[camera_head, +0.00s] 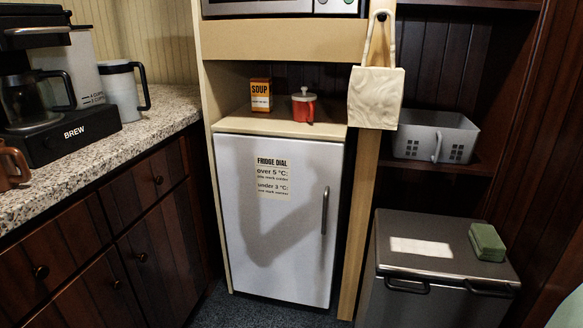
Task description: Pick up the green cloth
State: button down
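The green cloth (487,241) looks like a small folded block. It lies on the right part of the lid of a dark grey bin (440,262) at the lower right. Its top and front side show, and nothing covers it. My gripper is not in view, so its state does not show.
A white paper label lies on the lid left of the cloth. Two dark handles (408,285) stick out at the bin's front. A grey basket (435,136) stands on the shelf above. A white fridge (280,215) and a wooden post (361,215) stand left of the bin.

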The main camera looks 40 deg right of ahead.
aim_at(486, 243)
jog(key=z, duration=2.25)
